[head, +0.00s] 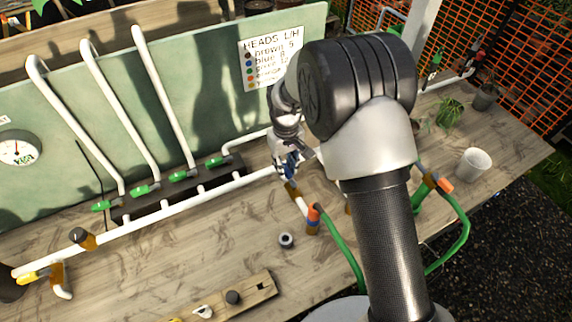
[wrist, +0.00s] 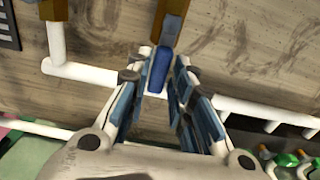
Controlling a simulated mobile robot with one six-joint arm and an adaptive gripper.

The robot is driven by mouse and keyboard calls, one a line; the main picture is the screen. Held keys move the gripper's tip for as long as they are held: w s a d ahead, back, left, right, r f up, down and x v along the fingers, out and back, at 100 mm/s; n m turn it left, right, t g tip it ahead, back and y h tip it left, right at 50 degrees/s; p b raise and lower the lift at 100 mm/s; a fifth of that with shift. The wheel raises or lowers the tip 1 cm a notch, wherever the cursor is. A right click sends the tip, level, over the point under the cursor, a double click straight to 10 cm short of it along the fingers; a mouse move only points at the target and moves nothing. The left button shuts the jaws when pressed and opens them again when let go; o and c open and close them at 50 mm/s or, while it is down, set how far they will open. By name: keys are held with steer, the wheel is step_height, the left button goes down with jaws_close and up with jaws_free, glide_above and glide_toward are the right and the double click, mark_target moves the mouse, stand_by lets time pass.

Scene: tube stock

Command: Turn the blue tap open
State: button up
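The blue tap handle (wrist: 160,68) shows in the wrist view, on a brass tap body (wrist: 174,22) by a white pipe. My gripper (wrist: 160,82) is open around the handle, one blue-padded finger on each side. Narrow gaps seem to show between pads and handle; contact is hard to tell. In the head view my gripper (head: 288,164) points down at the right end of the long white pipe. There the blue handle cannot be told from my blue pads, and the brass body (head: 292,188) shows just below.
The long white pipe (head: 190,203) runs along the wooden bench, with several green-handled taps (head: 180,176) behind it. A green hose (head: 342,252) with an orange connector lies to the right. A small grey ring (head: 286,240) and a wooden board (head: 245,296) lie in front.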

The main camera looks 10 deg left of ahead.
steer(key=shift+o, duration=1.2)
step_height(320, 180, up, 12)
